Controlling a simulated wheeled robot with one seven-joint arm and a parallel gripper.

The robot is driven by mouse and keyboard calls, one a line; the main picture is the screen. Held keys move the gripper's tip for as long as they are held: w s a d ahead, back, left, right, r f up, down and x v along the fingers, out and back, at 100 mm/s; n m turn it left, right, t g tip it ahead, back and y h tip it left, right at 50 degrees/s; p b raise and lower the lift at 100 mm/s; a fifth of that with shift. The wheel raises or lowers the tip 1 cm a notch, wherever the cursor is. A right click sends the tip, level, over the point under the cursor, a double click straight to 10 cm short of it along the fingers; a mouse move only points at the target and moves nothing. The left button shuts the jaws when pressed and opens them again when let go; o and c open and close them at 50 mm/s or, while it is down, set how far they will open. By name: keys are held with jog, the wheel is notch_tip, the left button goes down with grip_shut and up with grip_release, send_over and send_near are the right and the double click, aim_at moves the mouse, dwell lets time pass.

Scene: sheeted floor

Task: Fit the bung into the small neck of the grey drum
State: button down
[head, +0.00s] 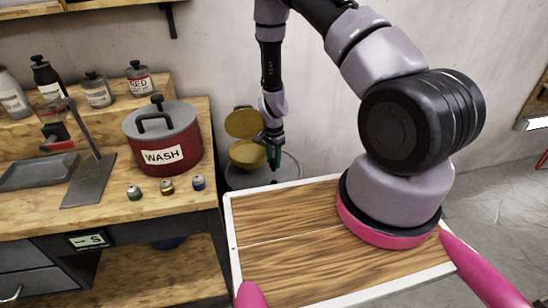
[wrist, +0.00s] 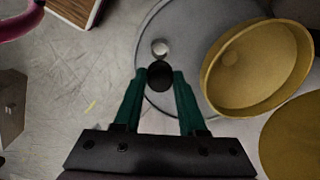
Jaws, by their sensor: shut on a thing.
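The grey drum (head: 291,172) stands on the floor behind the wooden bench top, partly hidden by it. Its round top (wrist: 190,28) fills the upper middle of the wrist view. My gripper (head: 273,162) is over the drum's top. In the wrist view my gripper (wrist: 160,76) has its green fingers shut on a dark round piece, the bung (wrist: 160,77). A small pale round feature, seemingly the small neck (wrist: 160,47), shows on the drum top just beyond the bung. The bung appears apart from it; its height above the top is hard to judge.
A yellow funnel-like dish (wrist: 250,72) sits on the drum, right of my fingers in the wrist view, with a yellow disc (head: 243,122) behind. The bench top (head: 285,215) lies in front. A red WASH pot (head: 180,128) stands on the left workbench.

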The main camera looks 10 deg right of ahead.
aim_at(273, 170)
jog(key=shift+f, duration=2.9)
jog(key=shift+f, duration=1.55)
jog(key=shift+c, duration=2)
grip_release()
jog(key=shift+r, duration=0.1)
